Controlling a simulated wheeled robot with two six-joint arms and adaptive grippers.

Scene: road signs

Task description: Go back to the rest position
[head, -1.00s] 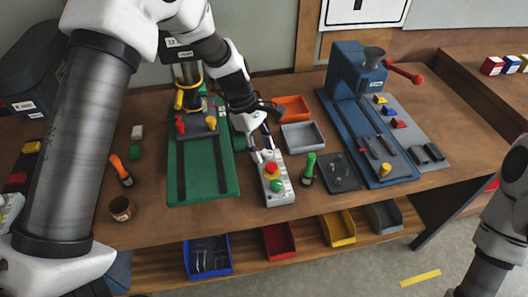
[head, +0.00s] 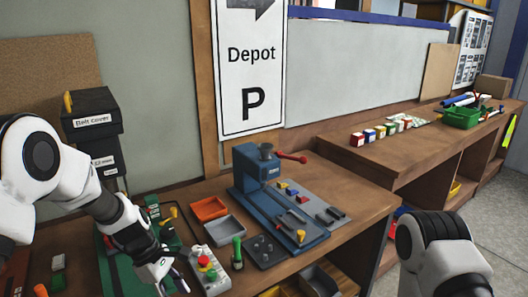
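My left gripper (head: 174,284) is at the lower left of the head view, low over the workbench and just left of the grey control box (head: 209,272) with its red and green buttons. Its two fingers look apart, with nothing seen between them. I cannot tell whether it touches the box or bench. My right arm (head: 440,255) shows only as a white and dark link at the lower right. Its gripper is out of view.
The workbench (head: 345,185) holds a blue press (head: 256,180), an orange tray (head: 209,209), a grey tray (head: 224,231) and a green-handled tool (head: 237,252). Black drawers (head: 92,118) stand at left. A second bench (head: 400,150) with coloured blocks extends right. A Depot sign (head: 251,60) hangs behind.

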